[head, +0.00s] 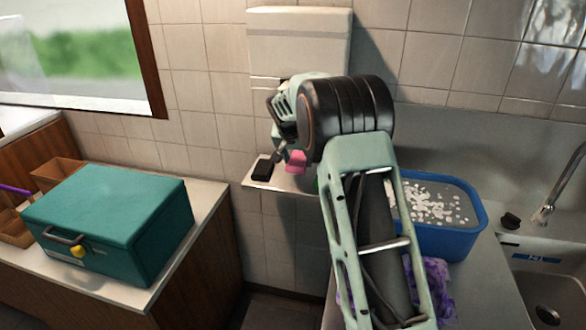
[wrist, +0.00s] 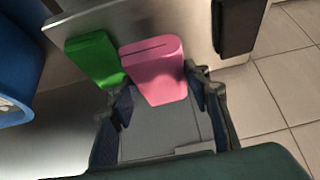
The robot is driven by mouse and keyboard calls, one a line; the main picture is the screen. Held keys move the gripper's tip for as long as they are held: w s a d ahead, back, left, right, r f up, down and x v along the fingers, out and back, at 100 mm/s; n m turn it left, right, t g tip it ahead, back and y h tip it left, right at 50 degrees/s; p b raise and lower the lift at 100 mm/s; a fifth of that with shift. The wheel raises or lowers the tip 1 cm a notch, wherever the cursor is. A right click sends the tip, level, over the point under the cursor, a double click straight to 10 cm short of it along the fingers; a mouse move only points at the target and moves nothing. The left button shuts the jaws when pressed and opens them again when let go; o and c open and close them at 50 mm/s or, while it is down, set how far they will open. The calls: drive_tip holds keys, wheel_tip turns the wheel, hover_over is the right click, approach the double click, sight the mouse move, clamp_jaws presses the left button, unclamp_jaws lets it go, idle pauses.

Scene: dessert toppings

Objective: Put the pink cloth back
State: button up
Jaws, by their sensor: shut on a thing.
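The pink cloth (wrist: 153,66) is a smooth, block-like piece with a dark slit near its upper edge. My gripper (wrist: 158,88) is shut on it, with one finger on each side. In the head view the pink cloth (head: 296,159) shows under my wrist, at the small wall shelf (head: 282,186). A green piece of similar shape (wrist: 92,58) is close to its left in the wrist view. I cannot tell whether the pink cloth rests on the shelf. My arm hides part of the shelf in the head view.
A black object (head: 262,170) is at the shelf's left end. A white dispenser (head: 298,40) hangs above. A blue tub (head: 466,232) with white bits stands right, near a purple cloth (head: 437,285) and sink. A teal box (head: 110,220) stands on the left counter.

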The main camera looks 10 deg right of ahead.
sight(292, 159)
drive_tip(key=shift+w+a+f, duration=0.3)
drive_tip(key=shift+w+f, duration=0.2)
drive_tip(key=shift+f, duration=0.25)
drive_tip(key=shift+w+a+f, duration=0.3)
drive_tip(key=shift+w+f, duration=0.15)
drive_tip(key=shift+f, duration=1.75)
drive_tip(key=o, duration=1.1)
drive_tip(key=shift+o, duration=0.2)
drive_tip(key=shift+r, duration=0.1)
drive_tip(key=shift+r+p, duration=0.15)
drive_tip(key=shift+p, duration=0.3)
drive_tip(key=b+v, duration=0.2)
drive_tip(key=v, duration=1)
